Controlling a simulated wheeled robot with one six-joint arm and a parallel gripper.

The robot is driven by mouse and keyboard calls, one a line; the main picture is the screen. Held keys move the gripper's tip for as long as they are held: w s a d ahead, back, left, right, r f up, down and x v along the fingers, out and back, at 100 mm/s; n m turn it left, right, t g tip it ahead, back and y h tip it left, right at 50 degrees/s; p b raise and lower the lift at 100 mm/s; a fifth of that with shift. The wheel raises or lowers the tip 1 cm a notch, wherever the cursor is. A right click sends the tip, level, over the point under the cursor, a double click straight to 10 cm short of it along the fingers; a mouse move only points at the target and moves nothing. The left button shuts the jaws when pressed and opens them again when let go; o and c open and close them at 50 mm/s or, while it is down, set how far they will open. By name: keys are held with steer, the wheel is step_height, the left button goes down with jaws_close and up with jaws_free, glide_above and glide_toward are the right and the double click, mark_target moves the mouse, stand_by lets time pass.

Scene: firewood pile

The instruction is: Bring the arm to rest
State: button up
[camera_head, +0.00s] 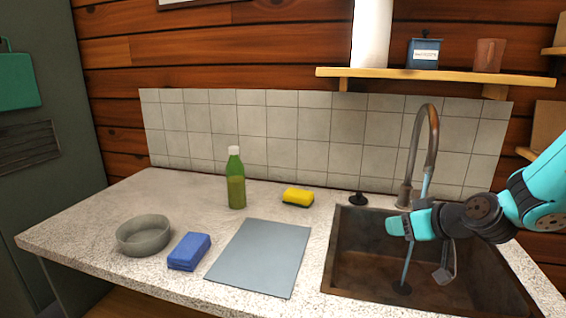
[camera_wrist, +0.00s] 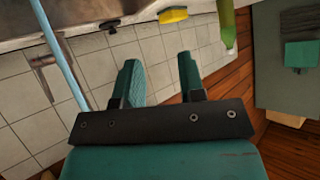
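My gripper (camera_head: 400,227) hangs over the left part of the sink (camera_head: 345,262), with the arm reaching in from the right edge of the head view. In the wrist view my gripper (camera_wrist: 160,70) shows two teal fingers standing apart with nothing between them, so it is open and empty. The fingers point toward the counter side, left of the faucet (camera_head: 428,140). The gripper appears clear of the counter and the sink rim.
A light blue water stream (camera_head: 409,258) runs down into the sink close to my gripper. On the counter stand a green bottle (camera_head: 236,185), yellow sponge (camera_head: 298,196), grey board (camera_head: 260,258), blue block (camera_head: 189,251) and bowl (camera_head: 144,236). A shelf (camera_head: 430,77) hangs above.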

steer(key=s+d+m+g+h, duration=0.3)
steer(key=s+m+g+h, duration=0.3)
steer(key=s, duration=1.4)
steer(key=s+a+r+n+g+y, duration=0.2)
steer(key=s+a+r+n, duration=0.1)
steer(key=a, duration=0.4)
steer(key=shift+a+n, duration=0.25)
steer(key=shift+n, duration=0.35)
steer(key=s+a+r+n, duration=0.1)
steer(key=s+a, duration=0.1)
steer(key=s+a+r+n+g+y, duration=0.1)
steer(key=s+a, duration=0.1)
steer(key=s+a+r+n+y, duration=0.1)
steer(key=s+a+r+n, duration=0.1)
steer(key=s, duration=0.1)
steer(key=shift+a+g, duration=0.25)
steer(key=shift+g, duration=0.15)
steer(key=shift+c, duration=0.3)
steer(key=shift+s+a+r, duration=0.15)
steer(key=shift+s, duration=0.1)
